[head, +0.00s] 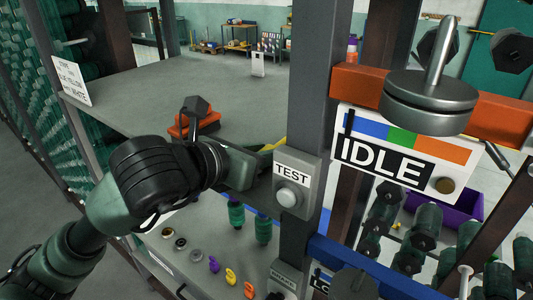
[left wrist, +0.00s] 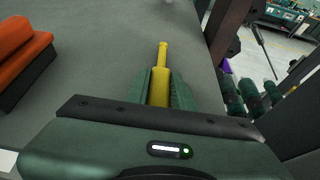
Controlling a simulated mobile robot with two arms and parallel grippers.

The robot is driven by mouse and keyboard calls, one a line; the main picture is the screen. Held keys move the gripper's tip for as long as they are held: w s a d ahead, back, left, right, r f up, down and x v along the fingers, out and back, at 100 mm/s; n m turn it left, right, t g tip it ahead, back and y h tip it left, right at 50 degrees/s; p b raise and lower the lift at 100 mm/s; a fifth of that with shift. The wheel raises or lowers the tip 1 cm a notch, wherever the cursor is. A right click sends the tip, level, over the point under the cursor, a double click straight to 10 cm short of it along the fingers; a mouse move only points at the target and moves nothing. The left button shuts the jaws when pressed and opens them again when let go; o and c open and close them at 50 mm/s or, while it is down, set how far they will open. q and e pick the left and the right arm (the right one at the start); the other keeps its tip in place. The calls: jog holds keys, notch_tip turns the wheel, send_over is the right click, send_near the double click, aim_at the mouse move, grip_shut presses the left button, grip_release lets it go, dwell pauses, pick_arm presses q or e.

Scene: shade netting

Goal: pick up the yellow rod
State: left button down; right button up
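The yellow rod (left wrist: 160,76) shows in the left wrist view, its narrow tip pointing away over the grey tabletop. In the head view only a short piece of the yellow rod (head: 272,146) shows past my left gripper (head: 250,162). In the left wrist view the two green fingers of my left gripper (left wrist: 161,90) lie against both sides of the rod, with no clear gap. The rod's near end is hidden by the gripper body. Whether the rod touches the tabletop is unclear. My right gripper is not in view.
An orange and black block (head: 196,123) lies on the grey tabletop (head: 150,98) beside my left wrist. A grey post (head: 314,90) with a TEST button box (head: 297,184) stands close right of the gripper. The tabletop beyond is mostly clear. An IDLE sign (head: 400,155) hangs at right.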

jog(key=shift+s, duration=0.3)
pick_arm(q)
jog(key=shift+r, duration=0.15)
